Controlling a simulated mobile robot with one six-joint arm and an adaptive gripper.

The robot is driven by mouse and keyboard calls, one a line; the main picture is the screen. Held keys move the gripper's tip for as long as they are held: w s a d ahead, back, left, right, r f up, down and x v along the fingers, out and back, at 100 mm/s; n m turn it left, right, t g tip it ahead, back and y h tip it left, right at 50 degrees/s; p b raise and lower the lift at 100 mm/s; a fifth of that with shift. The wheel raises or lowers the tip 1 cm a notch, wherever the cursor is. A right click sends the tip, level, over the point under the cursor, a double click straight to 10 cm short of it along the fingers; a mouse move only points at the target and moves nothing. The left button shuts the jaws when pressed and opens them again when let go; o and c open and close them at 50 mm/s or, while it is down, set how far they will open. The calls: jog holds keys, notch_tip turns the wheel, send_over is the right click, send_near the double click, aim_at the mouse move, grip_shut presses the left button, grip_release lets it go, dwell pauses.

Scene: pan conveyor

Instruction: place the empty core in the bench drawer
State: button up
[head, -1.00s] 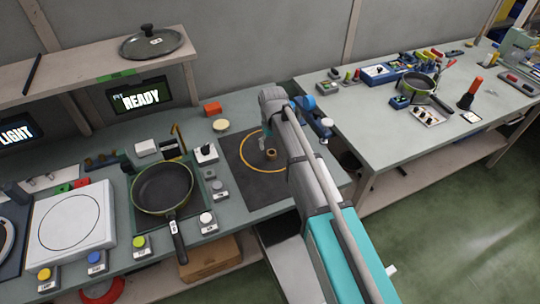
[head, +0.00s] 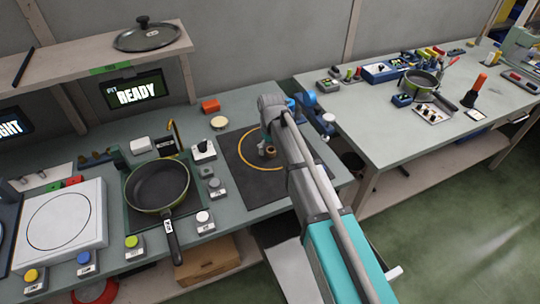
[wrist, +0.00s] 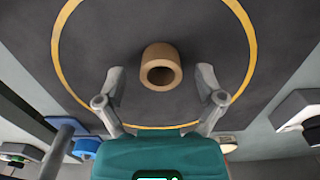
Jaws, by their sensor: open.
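The empty core (head: 270,152) is a short brown cardboard tube. It stands on the dark mat (head: 243,180) inside a yellow ring. In the wrist view the core (wrist: 161,66) shows its hollow opening, just ahead of and between my fingertips. My gripper (wrist: 161,80) is open, with one finger on each side of the core and gaps at both sides. In the head view my gripper (head: 266,143) is close at the core, partly hidden by my arm. A pale flat surface (head: 292,268) shows below the bench's front edge; I cannot tell whether it is the drawer.
A frying pan (head: 157,187) stands left of the mat, with small button boxes around it. An orange block (head: 210,106) and a cream disc (head: 219,123) lie behind. A cardboard box (head: 208,258) is under the bench. A second bench (head: 400,130) stands at the right.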

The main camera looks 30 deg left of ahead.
jog(key=shift+f, duration=0.3)
jog(key=shift+c, duration=0.3)
jog(key=c, duration=0.8)
jog(key=shift+r, duration=0.2)
jog(key=shift+r+p, duration=0.9)
jog(key=shift+p, duration=0.05)
jog(key=s+d+r+p, duration=0.2)
jog(key=s+r+p, duration=0.1)
jog(key=s, duration=0.1)
jog(key=s+d+r+p, duration=0.3)
jog(key=s+r+p, duration=0.1)
jog(key=s+d+r+p, duration=0.2)
jog(key=s+r+p, duration=0.1)
jog(key=r+p, duration=0.1)
jog(key=shift+s+d, duration=0.3)
jog(key=shift+s, duration=0.1)
